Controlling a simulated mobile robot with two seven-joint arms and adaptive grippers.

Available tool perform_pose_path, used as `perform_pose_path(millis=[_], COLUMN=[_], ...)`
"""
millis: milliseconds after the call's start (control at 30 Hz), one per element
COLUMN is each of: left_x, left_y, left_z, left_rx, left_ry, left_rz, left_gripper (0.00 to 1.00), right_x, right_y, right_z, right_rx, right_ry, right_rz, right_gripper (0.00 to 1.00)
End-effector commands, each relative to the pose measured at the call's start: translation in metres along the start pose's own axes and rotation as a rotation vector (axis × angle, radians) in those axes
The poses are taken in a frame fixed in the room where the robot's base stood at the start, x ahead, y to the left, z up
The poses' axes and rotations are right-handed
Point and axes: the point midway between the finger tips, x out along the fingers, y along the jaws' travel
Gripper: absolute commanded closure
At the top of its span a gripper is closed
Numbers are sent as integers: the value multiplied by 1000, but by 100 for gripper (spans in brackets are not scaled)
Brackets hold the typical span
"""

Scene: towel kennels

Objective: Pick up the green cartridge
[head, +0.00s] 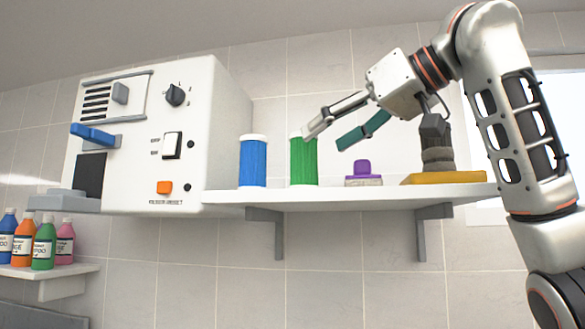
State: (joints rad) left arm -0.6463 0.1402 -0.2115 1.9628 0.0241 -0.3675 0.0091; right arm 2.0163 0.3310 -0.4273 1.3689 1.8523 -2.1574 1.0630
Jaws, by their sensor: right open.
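The green cartridge (303,162) is an upright green cylinder with a pale top, standing on a white wall shelf (350,194). A similar blue cartridge (253,162) stands to its left, with a gap between them. My right gripper (326,142) comes in from the right and is open. Its upper pale finger overlaps the upper right edge of the green cartridge in the picture. Its lower teal finger is to the right of the cartridge. I cannot tell whether the finger touches it. Nothing is between the fingers. My left gripper is not in view.
A purple-topped object (362,172) and a yellow board (443,178) lie to the right on the shelf. A white machine (150,140) with a blue lever (92,134) stands left. Several bottles (43,246) stand on a lower shelf (50,272) at far left.

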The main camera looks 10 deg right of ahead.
Motion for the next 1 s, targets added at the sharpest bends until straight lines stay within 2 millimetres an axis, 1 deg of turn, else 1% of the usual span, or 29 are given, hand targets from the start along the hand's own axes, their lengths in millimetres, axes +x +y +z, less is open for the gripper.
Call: perform_pose_path(millis=[367, 500, 600, 733, 933, 967, 1000], left_x=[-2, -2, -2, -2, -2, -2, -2], left_y=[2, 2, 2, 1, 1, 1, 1], left_z=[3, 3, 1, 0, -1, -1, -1], left_rx=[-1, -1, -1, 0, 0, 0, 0], left_ry=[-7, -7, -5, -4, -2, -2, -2], left_rz=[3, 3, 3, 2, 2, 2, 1], left_gripper=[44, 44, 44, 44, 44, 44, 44], right_x=[37, 57, 69, 77, 78, 78, 77], right_y=[-2, -3, -2, -1, -1, -1, -1], right_z=[4, 9, 8, 8, 8, 8, 8], right_rx=[1, 1, 1, 1, 0, 0, 0], right_ry=[-3, -4, -2, -1, -1, -1, -1], right_rz=[-4, -5, -3, -1, 0, 0, 0], right_gripper=[42, 42, 42, 42, 42, 45, 55])
